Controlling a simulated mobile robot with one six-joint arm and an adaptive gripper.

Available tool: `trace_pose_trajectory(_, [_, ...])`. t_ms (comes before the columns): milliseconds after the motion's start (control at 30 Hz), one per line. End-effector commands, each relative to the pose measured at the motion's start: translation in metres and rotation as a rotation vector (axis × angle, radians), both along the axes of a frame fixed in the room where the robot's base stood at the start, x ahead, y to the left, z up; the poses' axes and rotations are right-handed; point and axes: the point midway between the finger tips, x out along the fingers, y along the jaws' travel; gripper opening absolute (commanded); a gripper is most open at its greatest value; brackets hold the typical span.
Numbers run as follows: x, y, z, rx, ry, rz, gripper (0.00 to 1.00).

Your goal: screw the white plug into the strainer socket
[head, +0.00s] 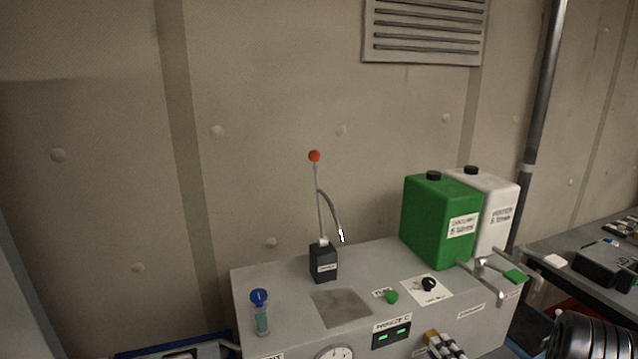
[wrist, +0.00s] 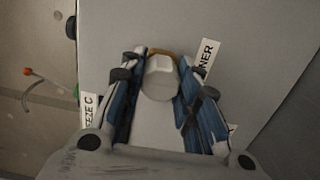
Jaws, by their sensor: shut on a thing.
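The white plug (wrist: 161,82) shows in the wrist view between the blue-sided fingers of my gripper (wrist: 160,60), which is shut on it. A brownish-orange edge (wrist: 160,53) shows just beyond the plug, beside the fingertips. It may be the rim of the strainer socket, but most of it is hidden by the plug and fingers. I cannot tell whether the plug's thread is engaged. A white label (wrist: 206,58) ending in "NER" is just right of the right finger.
A label ending "EEZE C" (wrist: 88,112) is left of my gripper.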

Motion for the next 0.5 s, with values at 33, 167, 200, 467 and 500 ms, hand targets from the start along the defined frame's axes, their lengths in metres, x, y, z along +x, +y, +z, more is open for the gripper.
trace_pose_trajectory(33, [0.0023, 0.0014, 0.0045, 0.001, -0.010, 0.005, 0.00])
trace_pose_trajectory(167, [0.0023, 0.0015, 0.0061, 0.055, 0.010, 0.006, 0.00])
trace_pose_trajectory(200, [0.0025, 0.0014, 0.0066, 0.085, 0.021, 0.006, 0.00])
trace_pose_trajectory(467, [0.0028, 0.0017, 0.0074, 0.292, 0.096, 0.007, 0.00])
trace_pose_trajectory(500, [0.0029, 0.0018, 0.0075, 0.324, 0.109, 0.008, 0.00])
